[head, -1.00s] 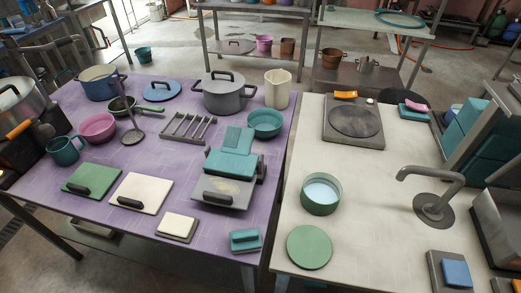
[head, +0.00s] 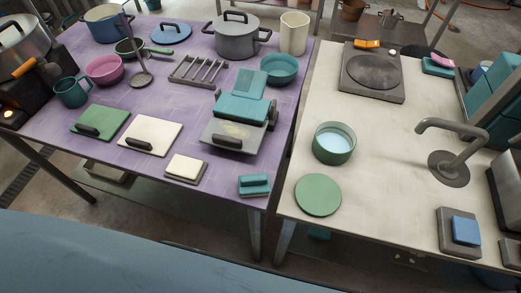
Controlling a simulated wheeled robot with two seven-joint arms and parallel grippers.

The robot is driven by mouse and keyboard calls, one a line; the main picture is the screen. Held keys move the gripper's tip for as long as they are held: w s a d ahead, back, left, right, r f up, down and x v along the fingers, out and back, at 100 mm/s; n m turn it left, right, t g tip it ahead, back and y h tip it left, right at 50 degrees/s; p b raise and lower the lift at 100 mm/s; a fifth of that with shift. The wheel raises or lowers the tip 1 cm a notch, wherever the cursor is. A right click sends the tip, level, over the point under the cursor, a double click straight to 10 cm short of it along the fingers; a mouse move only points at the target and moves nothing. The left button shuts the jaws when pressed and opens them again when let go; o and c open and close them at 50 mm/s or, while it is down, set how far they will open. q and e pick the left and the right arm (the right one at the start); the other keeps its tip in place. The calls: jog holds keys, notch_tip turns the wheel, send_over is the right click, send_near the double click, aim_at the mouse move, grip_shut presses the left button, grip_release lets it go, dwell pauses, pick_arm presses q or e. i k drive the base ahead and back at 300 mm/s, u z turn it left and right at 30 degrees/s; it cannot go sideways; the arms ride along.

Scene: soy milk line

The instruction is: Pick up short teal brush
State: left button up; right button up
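A short teal brush, a small block with a raised grip (head: 254,185), appears to be the piece lying at the front right corner of the purple table (head: 215,188). It lies close to the table's front edge, with nothing on top of it. Neither of my grippers shows in the head view.
A grey press with a teal top (head: 241,108) stands behind the brush. A cream block on a grey base (head: 186,169) lies to its left. Right, across a gap, the pale counter (head: 375,200) holds a green lid (head: 318,195) and a green pot (head: 334,157).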

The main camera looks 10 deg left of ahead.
aim_at(259, 185)
jog(key=k, duration=1.2)
jog(key=u, duration=0.75)
jog(key=i, duration=1.05)
jog(key=z, duration=0.3)
